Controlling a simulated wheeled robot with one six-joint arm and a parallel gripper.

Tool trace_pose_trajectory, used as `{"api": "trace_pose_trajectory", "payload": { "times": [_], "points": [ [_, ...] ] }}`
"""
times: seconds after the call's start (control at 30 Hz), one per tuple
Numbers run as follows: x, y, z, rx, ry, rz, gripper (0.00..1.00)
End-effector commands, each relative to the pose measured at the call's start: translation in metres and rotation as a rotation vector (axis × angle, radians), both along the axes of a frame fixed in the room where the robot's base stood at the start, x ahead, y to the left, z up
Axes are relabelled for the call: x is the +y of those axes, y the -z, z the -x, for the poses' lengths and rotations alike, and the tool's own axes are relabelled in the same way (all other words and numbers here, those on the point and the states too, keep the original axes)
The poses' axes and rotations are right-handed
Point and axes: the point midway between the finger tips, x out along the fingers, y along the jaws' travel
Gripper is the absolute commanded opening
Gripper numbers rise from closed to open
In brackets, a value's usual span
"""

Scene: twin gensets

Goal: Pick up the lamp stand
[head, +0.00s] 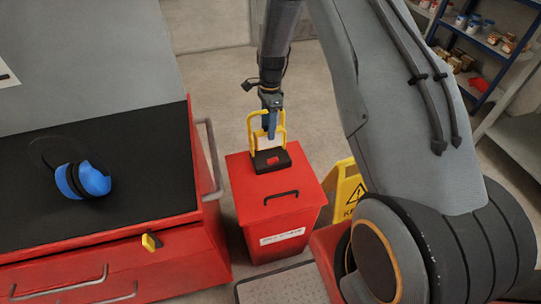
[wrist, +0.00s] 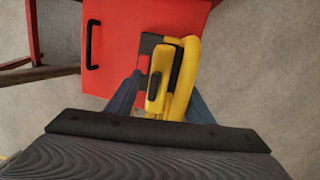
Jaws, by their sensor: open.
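The lamp stand has a yellow tubular frame (head: 252,131) around a pale panel, on a black base. It stands upright on the lid of a red bin (head: 262,191). My gripper (head: 270,128) is at the top of the frame, pointing down. In the wrist view the lamp stand (wrist: 187,75) lies between the two blue fingers of my gripper (wrist: 158,98), which are spread apart. The fingers hide part of the frame, and I cannot tell whether they touch it.
A red cabinet with a black top (head: 130,160) stands left of the bin, with blue ear defenders (head: 84,180) on it. A yellow floor sign (head: 346,192) stands right of the bin. Shelves (head: 490,45) are at the back right. Floor behind the bin is clear.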

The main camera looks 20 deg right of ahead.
Motion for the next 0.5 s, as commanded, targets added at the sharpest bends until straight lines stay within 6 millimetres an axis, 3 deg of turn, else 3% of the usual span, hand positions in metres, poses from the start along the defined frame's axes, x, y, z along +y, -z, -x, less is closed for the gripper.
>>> {"api": "trace_pose_trajectory", "payload": {
  "times": [0.3, 0.5],
  "points": [
    [0.0007, 0.0048, 0.0008, 0.0, 0.0, 0.0, 0.46],
    [0.0006, 0.005, 0.0013, 0.001, 0.0, 0.0, 0.12]
  ]
}}
